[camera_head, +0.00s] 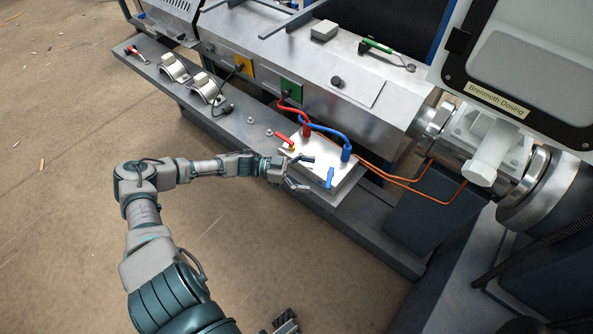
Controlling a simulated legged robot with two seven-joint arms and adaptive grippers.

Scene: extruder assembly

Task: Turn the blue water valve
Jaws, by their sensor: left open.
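The blue water valve (330,178) is a small blue lever on the front right part of a pale metal block (318,190). A red lever (285,138) is at the block's left end. A red hose fitting (306,129) and a blue hose fitting (346,152) stand on top. My left gripper (303,173) is open and empty at the block's left front edge. Its fingers point right towards the blue valve, with a gap between. A dark grey piece at the bottom edge (286,322) looks like part of my right gripper, mostly cut off.
Orange pipes (400,183) run from the block to the extruder barrel at right. A grey ledge (240,128) with two clamp halves and a red-handled tool lies left. A green-handled tool (380,48) lies on the machine top. The brown floor at left is open.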

